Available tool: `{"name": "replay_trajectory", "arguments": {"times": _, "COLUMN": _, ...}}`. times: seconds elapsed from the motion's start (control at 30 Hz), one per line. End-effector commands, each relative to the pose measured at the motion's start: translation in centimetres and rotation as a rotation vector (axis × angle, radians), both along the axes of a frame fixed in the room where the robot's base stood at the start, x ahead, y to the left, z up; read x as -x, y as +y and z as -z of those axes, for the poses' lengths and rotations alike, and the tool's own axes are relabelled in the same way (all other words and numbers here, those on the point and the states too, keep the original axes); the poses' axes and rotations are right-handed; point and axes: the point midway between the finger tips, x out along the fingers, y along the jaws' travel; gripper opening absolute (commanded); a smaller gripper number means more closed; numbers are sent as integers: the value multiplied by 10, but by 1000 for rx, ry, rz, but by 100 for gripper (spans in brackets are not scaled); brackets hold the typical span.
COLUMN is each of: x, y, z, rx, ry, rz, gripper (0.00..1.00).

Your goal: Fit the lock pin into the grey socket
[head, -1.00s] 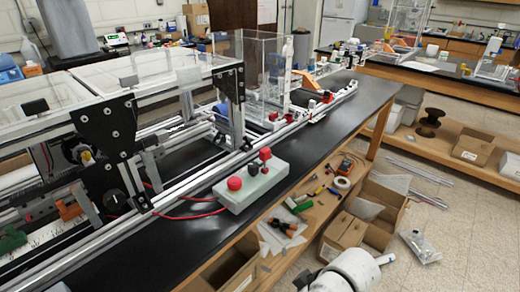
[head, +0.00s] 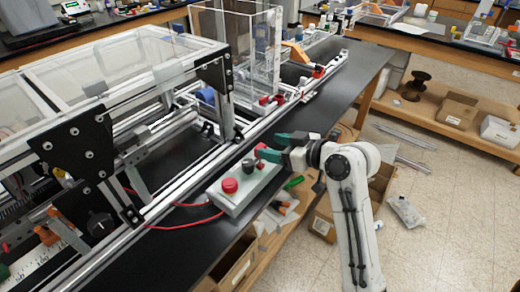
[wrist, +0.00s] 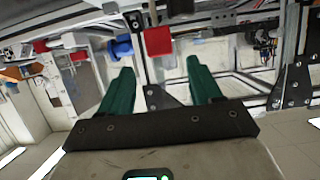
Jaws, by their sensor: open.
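A pale grey box (head: 236,203) lies on the black bench top beside the rail frame. On it are a round red knob (head: 229,185), a dark knob (head: 248,163) and a smaller red-topped piece (head: 261,163), perhaps the lock pin. My gripper (head: 269,146) has green fingers, open and empty, level with the right end of the box. The near finger partly covers the red-topped piece. In the wrist view, a red block (wrist: 157,40) appears beyond the gap between the fingertips (wrist: 160,65). I cannot make out the grey socket for certain.
The aluminium rail frame (head: 165,130) with black plates stands left of the box. A clear acrylic case (head: 250,50) stands behind. A red cable (head: 180,226) runs from the box. The black bench top (head: 345,85) is clear toward the back right.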

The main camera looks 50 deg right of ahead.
Motion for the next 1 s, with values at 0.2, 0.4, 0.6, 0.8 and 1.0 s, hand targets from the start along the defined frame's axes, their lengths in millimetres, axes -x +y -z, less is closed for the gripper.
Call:
{"name": "replay_trajectory", "arguments": {"times": 0.2, "x": -18, "y": 2, "z": 11, "rx": -2, "ry": 2, "rz": -2, "gripper": 64}}
{"name": "replay_trajectory", "arguments": {"times": 0.4, "x": -41, "y": 3, "z": 23, "rx": -1, "ry": 2, "rz": 0, "gripper": 64}}
{"name": "replay_trajectory", "arguments": {"times": 0.6, "x": -48, "y": 3, "z": 27, "rx": 0, "ry": 1, "rz": 0, "gripper": 64}}
{"name": "replay_trajectory", "arguments": {"times": 0.8, "x": -47, "y": 3, "z": 27, "rx": 0, "ry": 1, "rz": 0, "gripper": 57}}
{"name": "replay_trajectory", "arguments": {"times": 1.0, "x": -47, "y": 3, "z": 27, "rx": 0, "ry": 1, "rz": 0, "gripper": 38}}
